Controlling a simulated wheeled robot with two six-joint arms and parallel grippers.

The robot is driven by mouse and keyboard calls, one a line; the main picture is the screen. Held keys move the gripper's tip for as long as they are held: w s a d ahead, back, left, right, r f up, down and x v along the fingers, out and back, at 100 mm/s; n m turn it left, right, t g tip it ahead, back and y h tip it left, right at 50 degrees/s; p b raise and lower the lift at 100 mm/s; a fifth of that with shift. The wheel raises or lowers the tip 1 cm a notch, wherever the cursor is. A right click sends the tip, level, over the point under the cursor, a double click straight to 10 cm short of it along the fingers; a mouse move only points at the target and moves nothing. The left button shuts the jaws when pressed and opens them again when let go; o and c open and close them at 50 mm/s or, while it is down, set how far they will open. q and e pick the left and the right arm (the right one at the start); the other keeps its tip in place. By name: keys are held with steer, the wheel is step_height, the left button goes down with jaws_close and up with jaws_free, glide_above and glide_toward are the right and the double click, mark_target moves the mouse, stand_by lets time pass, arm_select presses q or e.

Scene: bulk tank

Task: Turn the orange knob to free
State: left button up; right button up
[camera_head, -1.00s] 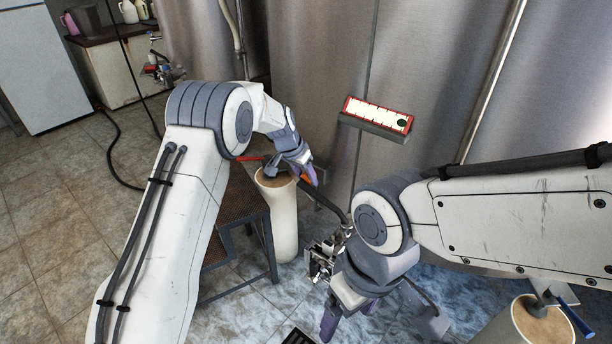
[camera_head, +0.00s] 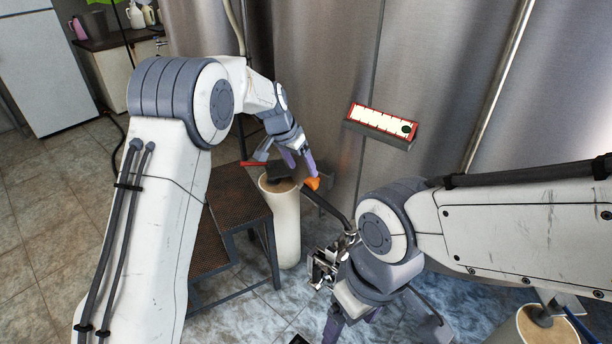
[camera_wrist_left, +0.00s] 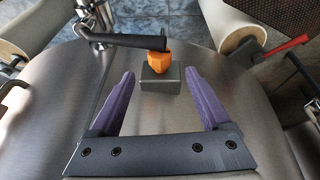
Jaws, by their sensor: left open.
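The orange knob (camera_head: 312,183) sits low on the front of the steel tank, close to a dark pipe. In the left wrist view the knob (camera_wrist_left: 159,65) stands on a small grey block (camera_wrist_left: 160,82), ahead of and between the spread purple fingers. My left gripper (camera_head: 299,163) is open and empty, its fingertips just above and beside the knob; it also shows in the left wrist view (camera_wrist_left: 165,82). A dark bar crosses just in front of the knob there. My right gripper (camera_head: 348,322) hangs low at the bottom centre, partly cut off; its jaw opening is unclear.
The steel tank (camera_head: 440,60) fills the back, with a red-framed gauge panel (camera_head: 381,122) on it. A pale cylinder (camera_head: 284,225) and a brown-topped step (camera_head: 235,195) stand below my left gripper. A red lever (camera_wrist_left: 286,46) shows at right in the left wrist view.

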arm_select(q)
steer(key=shift+v, duration=1.15)
